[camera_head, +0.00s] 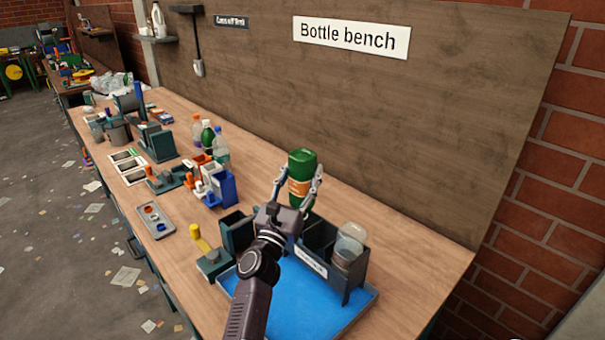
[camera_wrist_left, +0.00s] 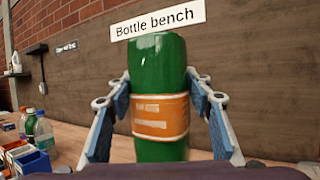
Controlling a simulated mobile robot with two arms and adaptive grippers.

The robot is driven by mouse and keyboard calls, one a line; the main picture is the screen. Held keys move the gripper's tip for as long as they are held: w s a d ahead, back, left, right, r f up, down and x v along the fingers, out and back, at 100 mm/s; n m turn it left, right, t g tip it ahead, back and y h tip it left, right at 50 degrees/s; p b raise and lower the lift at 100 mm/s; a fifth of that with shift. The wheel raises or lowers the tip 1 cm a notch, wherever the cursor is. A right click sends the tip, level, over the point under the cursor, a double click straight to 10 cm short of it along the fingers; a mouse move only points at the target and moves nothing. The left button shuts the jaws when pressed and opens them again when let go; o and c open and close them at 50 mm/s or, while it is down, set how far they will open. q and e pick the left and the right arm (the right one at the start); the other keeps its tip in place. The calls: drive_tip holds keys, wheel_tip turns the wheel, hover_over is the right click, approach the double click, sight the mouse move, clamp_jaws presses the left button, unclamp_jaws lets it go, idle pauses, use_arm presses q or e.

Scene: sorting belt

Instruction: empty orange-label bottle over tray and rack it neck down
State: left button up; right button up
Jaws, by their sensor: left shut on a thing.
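The green bottle (camera_head: 301,160) with an orange label (camera_head: 299,188) is between the fingers of my left gripper (camera_head: 299,180). The gripper is shut on it around the label; the left wrist view shows the bottle (camera_wrist_left: 158,65) between both fingers. Its wide, flat end points up, and its lower end is hidden. It is beside and above the dark rack (camera_head: 357,297) with a white label. The rack has open slots, and a clear bottle (camera_head: 350,240) stands in its right end. The blue tray (camera_head: 335,318) lies under and in front of the rack. My right gripper is not in view.
A dark green box (camera_head: 237,232) and a yellow-handled tool (camera_head: 199,238) stand left of the tray. Blue, white and orange bins (camera_head: 222,188), several bottles (camera_head: 208,135) and a grey tray (camera_head: 156,220) are farther left. The bench is bare at right.

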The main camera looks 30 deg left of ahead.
sight(303, 189)
use_arm(q)
wheel_tip(303, 189, down, 5)
drive_tip(key=b, duration=0.3)
drive_tip(key=shift+d+r, duration=0.1)
wheel_tip(303, 189, down, 7)
drive_tip(key=b, duration=0.6)
drive_tip(key=shift+r, duration=0.1)
drive_tip(key=o, duration=1.3)
drive_tip(key=shift+c, duration=0.2)
drive_tip(key=shift+r, duration=4.95)
